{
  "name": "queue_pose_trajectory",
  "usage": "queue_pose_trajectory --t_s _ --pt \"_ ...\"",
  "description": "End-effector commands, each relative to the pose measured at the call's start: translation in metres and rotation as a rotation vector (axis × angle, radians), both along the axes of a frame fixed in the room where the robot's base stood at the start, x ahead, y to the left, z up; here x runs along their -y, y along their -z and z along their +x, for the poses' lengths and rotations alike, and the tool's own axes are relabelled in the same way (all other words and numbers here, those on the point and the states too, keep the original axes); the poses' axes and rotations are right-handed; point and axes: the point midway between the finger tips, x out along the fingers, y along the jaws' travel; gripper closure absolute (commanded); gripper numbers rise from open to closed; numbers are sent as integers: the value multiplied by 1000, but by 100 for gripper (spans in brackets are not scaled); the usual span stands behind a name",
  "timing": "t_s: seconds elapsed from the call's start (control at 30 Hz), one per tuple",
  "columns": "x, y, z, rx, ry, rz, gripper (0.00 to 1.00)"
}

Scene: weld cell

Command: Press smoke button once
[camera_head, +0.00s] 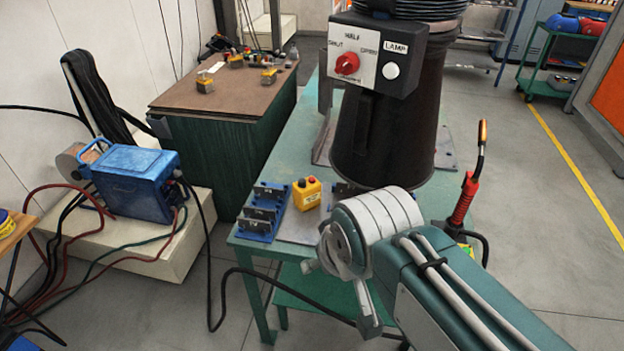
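A grey control box (372,58) is fixed on the front of a dark extraction hood (410,120) above the green table. Its white plate has a red rotary knob (347,63) with the words HALF, SHUT and OPEN around it. A round white button (390,71) on the box sits under the label LAMP. No label reading smoke is legible. A yellow box with a red button on top (307,193) stands on the table below. My gripper (366,308) shows only in part, low at the table's front edge, apart from the buttons; its fingers are not clear.
Blue slotted blocks (262,211) stand on the green table (283,246) left of the yellow box. A welding torch with a red handle (465,197) stands upright at the right. A blue machine (135,184) and loose cables lie at the left. Floor at the right is open.

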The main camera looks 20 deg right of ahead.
Motion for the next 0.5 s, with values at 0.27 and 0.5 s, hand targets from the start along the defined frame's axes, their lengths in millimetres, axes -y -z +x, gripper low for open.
queue_pose_trajectory --t_s 0.27,0.5 --pt "0 0 0 0 0 0 100" --pt "0 0 0 0 0 0 100"
